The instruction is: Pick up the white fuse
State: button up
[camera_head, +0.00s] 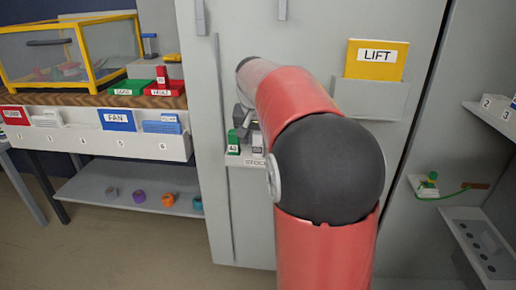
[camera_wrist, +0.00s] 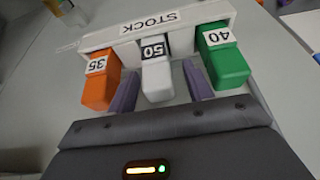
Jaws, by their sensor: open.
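The white fuse (camera_wrist: 157,80), marked 50, sits in the middle of the rack labelled STOCK (camera_wrist: 110,38), between an orange fuse (camera_wrist: 98,88) marked 35 and a green fuse (camera_wrist: 226,64) marked 40. My gripper (camera_wrist: 160,70) is open, with one purple finger on each side of the white fuse. Gaps show between the fuse and both fingers, so it is not gripped. In the head view, the green fuse (camera_head: 233,143) and the white fuse (camera_head: 257,143) show on the rack, and my arm hides the rack's right part.
The orange and green fuses stand close outside my fingers. The rack is on a grey cabinet front (camera_head: 215,200). A yellow LIFT card (camera_head: 376,60) is in a holder to the right. A shelf with FAN card (camera_head: 117,119) and a yellow-framed case (camera_head: 85,50) are left.

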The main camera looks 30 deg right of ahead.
jog(key=shift+c, duration=0.4)
jog(key=c, duration=0.9)
jog(key=shift+r, duration=0.1)
jog(key=shift+r, duration=0.5)
notch_tip(320, 180, up, 2)
jog(key=shift+r, duration=0.15)
jog(key=s+a, duration=0.3)
jog(key=s, duration=0.2)
jog(key=s+a+b, duration=0.1)
jog(key=s+a, duration=0.2)
jog(key=s, duration=0.2)
jog(key=s+a+b, duration=0.1)
jog(key=s+a, duration=0.3)
jog(key=s, duration=0.1)
jog(key=shift+a, duration=0.1)
jog(key=shift+r, duration=0.1)
jog(key=shift+r, duration=0.45)
